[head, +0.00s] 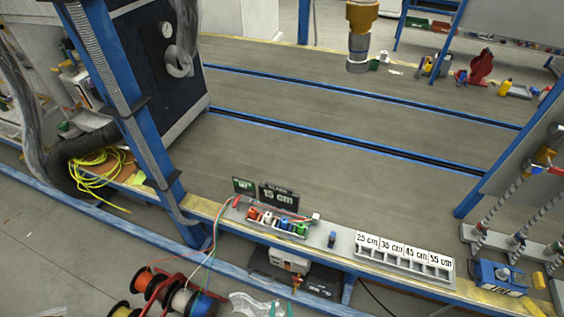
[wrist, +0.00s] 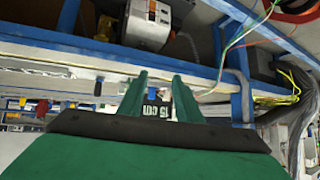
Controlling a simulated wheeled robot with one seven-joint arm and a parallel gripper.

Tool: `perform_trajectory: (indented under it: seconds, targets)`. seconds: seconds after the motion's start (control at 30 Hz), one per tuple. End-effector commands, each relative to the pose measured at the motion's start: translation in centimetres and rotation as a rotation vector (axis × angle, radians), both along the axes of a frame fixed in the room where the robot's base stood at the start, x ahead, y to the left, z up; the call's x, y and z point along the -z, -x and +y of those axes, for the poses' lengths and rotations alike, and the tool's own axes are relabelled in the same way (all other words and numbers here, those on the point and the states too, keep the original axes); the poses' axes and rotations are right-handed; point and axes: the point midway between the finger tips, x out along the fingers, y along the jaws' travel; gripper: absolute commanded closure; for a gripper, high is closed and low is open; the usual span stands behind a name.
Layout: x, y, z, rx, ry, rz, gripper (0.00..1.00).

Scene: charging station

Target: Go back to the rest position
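In the wrist view my gripper (wrist: 160,80) has two green fingers standing apart, with the far bench showing through the empty gap. It is open and holds nothing. In the head view, pale and green parts at the bottom edge, left of centre, look like my gripper (head: 281,309), cut off by the frame. There it is in front of the bench's near blue edge, apart from the things on the bench. A black "15 cm" sign (head: 278,198) stands on the bench and shows upside down between the fingers in the wrist view.
A rack of coloured connectors (head: 277,222) and a labelled length tray (head: 404,257) sit along the bench's near edge. Wire spools (head: 165,292) stand at bottom left, with loose wires rising from them. A blue post (head: 128,120) rises at left. The grey bench top (head: 300,120) is largely clear.

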Motion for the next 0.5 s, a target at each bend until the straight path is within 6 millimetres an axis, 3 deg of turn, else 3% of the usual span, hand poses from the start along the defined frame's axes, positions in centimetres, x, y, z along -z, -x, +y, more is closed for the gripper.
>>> perform_trajectory:
  seconds: [0.1,0.27,0.5]
  targets:
    - [-2.8,3.6,-0.3,-0.010,0.011,-0.068,0.69]
    - [-7.5,7.4,-0.4,-0.019,0.026,-0.170,0.69]
    - [-15.9,12.2,-0.4,-0.018,0.055,-0.320,0.69]
